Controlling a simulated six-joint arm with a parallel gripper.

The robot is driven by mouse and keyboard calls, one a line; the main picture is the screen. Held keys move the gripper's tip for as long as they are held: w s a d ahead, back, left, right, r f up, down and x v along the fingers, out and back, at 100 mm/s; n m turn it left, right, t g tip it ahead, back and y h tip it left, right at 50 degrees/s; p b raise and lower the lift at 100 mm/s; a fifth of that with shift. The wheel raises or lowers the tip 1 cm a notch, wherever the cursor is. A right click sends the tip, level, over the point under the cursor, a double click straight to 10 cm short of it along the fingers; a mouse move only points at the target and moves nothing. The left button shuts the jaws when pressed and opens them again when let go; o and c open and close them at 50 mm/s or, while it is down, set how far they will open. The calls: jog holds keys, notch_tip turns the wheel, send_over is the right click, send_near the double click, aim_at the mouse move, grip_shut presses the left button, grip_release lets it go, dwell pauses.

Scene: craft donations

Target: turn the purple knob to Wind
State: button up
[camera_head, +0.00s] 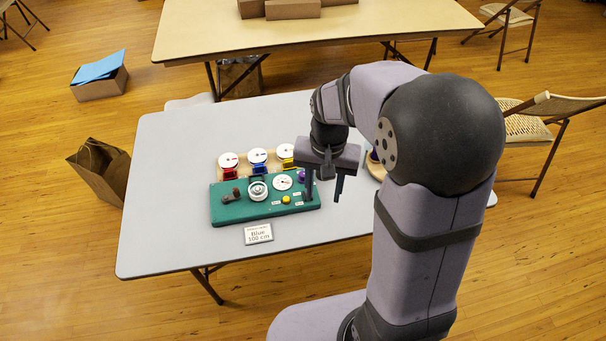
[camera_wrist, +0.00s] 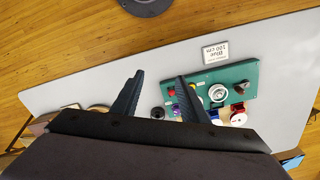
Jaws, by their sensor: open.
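The green panel (camera_head: 235,212) lies on the grey table and carries knobs, dials and a yellow button (camera_head: 285,199). A small patch of the purple knob (camera_head: 302,175) shows at the panel's right end, partly hidden by my gripper. In the wrist view, purple (camera_wrist: 176,108) shows beside my right-hand finger, mostly covered. Its pointer and any Wind label cannot be read. My gripper (camera_head: 323,192) is open and empty, with its fingers pointing down by the panel's right end. The open fingers also show in the wrist view (camera_wrist: 160,76).
Red (camera_head: 229,173), blue (camera_head: 260,169) and yellow parts with white dials stand behind the panel. A card (camera_head: 258,233) reading "Blue 100 cm" lies in front. The table's left side (camera_head: 165,190) is clear. A paper bag (camera_head: 99,170) stands on the floor.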

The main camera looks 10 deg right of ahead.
jog(key=w+f+m+b, duration=0.2)
jog(key=w+f+m, duration=0.25)
jog(key=w, duration=0.55)
jog(key=m+b, duration=0.3)
jog(key=m, duration=0.3)
send_over(303, 173)
notch_tip(303, 173, down, 6)
jog(key=shift+r, duration=0.2)
jog(key=shift+f+p, duration=0.8)
jog(key=shift+f, duration=2.85)
grip_shut()
